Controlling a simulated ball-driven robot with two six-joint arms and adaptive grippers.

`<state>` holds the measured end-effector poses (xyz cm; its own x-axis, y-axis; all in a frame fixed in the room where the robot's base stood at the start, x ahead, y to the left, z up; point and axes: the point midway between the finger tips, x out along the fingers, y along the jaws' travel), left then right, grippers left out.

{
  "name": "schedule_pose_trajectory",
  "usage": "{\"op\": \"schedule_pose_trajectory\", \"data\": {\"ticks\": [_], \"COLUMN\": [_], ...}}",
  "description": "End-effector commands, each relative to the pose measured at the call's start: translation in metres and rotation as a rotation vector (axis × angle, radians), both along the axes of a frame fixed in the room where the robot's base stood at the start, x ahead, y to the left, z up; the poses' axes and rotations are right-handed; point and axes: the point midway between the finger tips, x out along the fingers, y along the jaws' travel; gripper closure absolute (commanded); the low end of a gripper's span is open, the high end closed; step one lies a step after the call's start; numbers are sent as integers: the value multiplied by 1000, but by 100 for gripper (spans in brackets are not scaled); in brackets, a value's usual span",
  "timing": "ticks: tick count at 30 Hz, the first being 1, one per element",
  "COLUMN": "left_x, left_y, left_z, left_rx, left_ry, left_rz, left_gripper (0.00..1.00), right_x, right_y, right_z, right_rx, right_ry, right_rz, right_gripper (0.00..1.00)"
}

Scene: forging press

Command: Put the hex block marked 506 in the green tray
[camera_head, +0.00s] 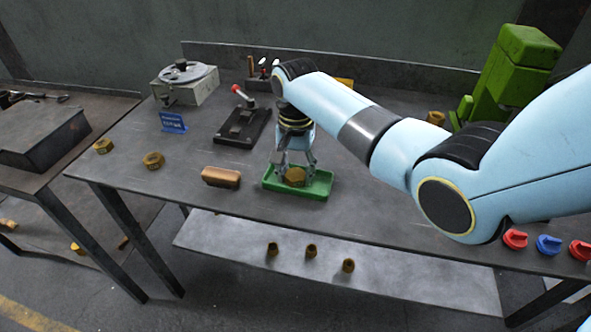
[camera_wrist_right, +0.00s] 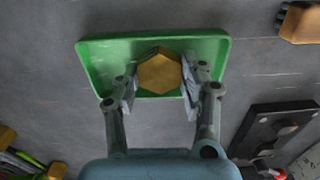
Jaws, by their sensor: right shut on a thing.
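A brass-coloured hex block (camera_head: 295,177) is inside the green tray (camera_head: 316,190) on the bench; no number on it is readable. It also shows in the right wrist view (camera_wrist_right: 160,72), with the green tray (camera_wrist_right: 97,58) around it. My right gripper (camera_head: 296,170) reaches down into the tray from above and is shut on this block, one finger on each side. I cannot tell whether the block touches the tray floor. My left gripper is not in view.
A wooden-backed brush or block (camera_head: 221,177) lies left of the tray. A black fixture with a red-knobbed lever (camera_head: 241,124) stands behind it. A blue sign (camera_head: 172,122) and a dial device (camera_head: 186,83) are farther back. Red and blue knobs (camera_head: 548,244) lie at the right.

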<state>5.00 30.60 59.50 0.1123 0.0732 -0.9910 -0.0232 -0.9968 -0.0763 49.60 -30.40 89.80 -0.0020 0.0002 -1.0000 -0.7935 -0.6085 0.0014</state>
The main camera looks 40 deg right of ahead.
Motion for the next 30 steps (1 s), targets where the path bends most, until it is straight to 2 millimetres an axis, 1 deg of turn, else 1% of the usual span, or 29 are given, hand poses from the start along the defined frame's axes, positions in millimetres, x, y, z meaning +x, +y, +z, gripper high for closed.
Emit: {"op": "schedule_pose_trajectory", "data": {"ticks": [4, 10, 11, 15, 22, 25, 28, 30], "left_x": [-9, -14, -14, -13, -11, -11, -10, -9], "left_y": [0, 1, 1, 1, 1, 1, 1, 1], "left_z": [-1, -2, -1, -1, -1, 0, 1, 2], "left_rx": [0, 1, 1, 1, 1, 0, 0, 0], "left_ry": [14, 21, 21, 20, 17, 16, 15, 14], "left_rz": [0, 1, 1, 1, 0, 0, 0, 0], "left_gripper": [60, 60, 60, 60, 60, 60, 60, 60], "right_x": [1, 1, 0, 0, 0, 0, 1, 1], "right_y": [0, 0, 0, 0, 0, 0, 0, 0], "right_z": [1, -3, -3, -2, -2, 1, 13, 26], "right_rx": [0, 0, 0, 0, 0, 0, -1, -1], "right_ry": [-3, -1, 0, 0, 0, -1, -4, -5], "right_rz": [0, 0, 0, 0, 0, 0, 0, 1], "right_gripper": [100, 100, 54, 36, 35, 35, 35, 35]}}
